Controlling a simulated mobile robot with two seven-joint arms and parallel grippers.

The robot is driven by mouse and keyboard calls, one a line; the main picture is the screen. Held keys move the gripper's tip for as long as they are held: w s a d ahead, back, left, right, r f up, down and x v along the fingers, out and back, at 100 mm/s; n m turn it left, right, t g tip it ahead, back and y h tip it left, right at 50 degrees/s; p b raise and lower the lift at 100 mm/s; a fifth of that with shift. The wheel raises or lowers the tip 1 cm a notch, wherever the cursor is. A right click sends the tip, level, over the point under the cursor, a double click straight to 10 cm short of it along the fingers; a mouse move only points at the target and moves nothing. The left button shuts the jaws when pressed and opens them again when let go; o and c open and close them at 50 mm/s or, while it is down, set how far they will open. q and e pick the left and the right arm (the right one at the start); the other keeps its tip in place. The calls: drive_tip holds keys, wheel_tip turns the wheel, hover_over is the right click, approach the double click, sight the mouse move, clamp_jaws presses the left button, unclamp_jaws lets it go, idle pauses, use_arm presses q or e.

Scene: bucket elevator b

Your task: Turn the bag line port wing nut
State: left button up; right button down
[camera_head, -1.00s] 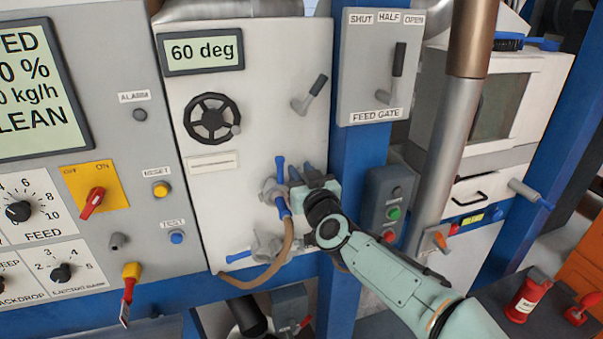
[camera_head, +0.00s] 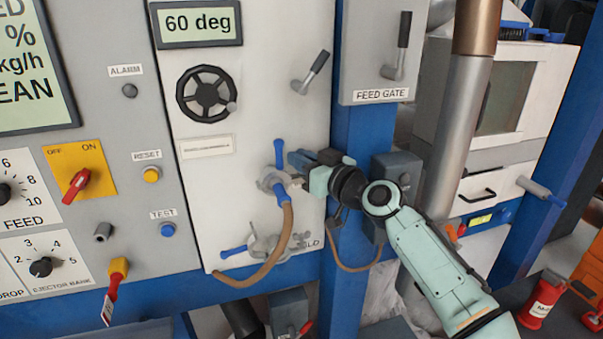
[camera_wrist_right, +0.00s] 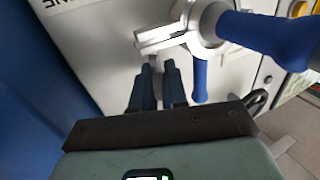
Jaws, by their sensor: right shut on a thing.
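The upper hose port (camera_head: 268,183) is a grey metal fitting with blue handles and a brown hose, on the white panel. It shows in the right wrist view as a silver clamp (camera_wrist_right: 207,22) with a thick blue handle. A small grey metal piece, apparently the wing nut (camera_wrist_right: 154,61), sits at its near side. My right gripper (camera_head: 297,163) reaches in from the right. In the wrist view its dark fingers (camera_wrist_right: 161,68) are close together, shut on that piece, whose gripped part is mostly hidden. My left gripper is out of view.
A second port (camera_head: 266,246) with a blue handle sits below, and the brown hose (camera_head: 286,235) hangs past it. A blue post (camera_head: 350,250) stands just right of the panel. A handwheel (camera_head: 206,93) and a lever (camera_head: 312,72) are above.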

drive_tip(key=shift+w+d+r+n+g+y+p, duration=0.1)
drive_tip(key=shift+n+g+y+p, duration=0.7)
drive_tip(key=shift+n+g+y, duration=0.25)
drive_tip(key=shift+n+g+y+p, duration=0.55)
drive_tip(key=shift+g+y+p, duration=0.15)
drive_tip(key=shift+g, duration=0.15)
drive_tip(key=c, duration=1.2)
unclamp_jaws()
drive_tip(key=shift+c, duration=0.2)
